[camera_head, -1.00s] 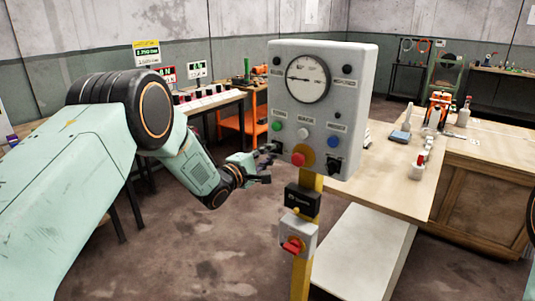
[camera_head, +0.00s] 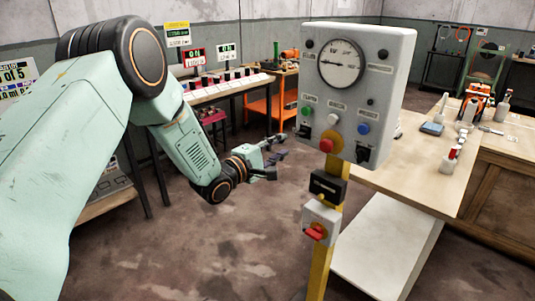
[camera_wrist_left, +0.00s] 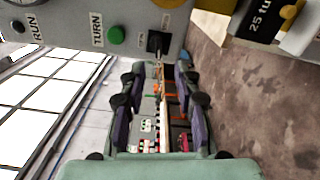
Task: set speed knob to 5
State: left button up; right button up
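A grey control box (camera_head: 400,70) stands on a yellow post. It carries a round gauge (camera_head: 341,64), its needle pointing left, and green, white and blue buttons. A black knob (camera_head: 303,131) sits at its lower left and another black knob (camera_head: 364,154) at its lower right; I cannot read their labels or settings. My left gripper (camera_head: 280,146) is left of the box, apart from the lower-left knob. In the left wrist view that knob (camera_wrist_left: 158,42) is beyond the fingertips. The left gripper's fingers (camera_wrist_left: 162,78) are spread and empty. My right gripper is out of view.
Lower on the post are a black box (camera_head: 327,187) and a red switch (camera_head: 316,232). A wooden bench (camera_head: 420,188) with tools stands close on the right. The floor left of the post is clear.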

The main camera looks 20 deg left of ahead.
pick_arm(q)
jog(key=v, duration=0.4)
jog(key=shift+s, duration=0.3)
jog(key=s+d+f+m+g+y+b, duration=0.15)
jog(key=s+f+m+g, duration=0.3)
jog(key=s+f, duration=0.5)
jog(key=s+f+m+g+y, duration=0.35)
jog(key=s+f+m, duration=0.25)
jog(key=f, duration=0.6)
jog(key=s+f+m+g+b, duration=0.2)
jog(key=s+f+g, duration=0.2)
jog(key=s, duration=1.1)
jog(key=s+d+f+m+g+y+b, duration=0.1)
jog(key=s+f+m+g+b, duration=0.1)
jog(key=s+f+g, duration=0.3)
jog(key=s+f+m, duration=0.1)
jog(key=s+f, duration=0.3)
jog(key=s, duration=0.6)
jog(key=shift+d+f, duration=0.35)
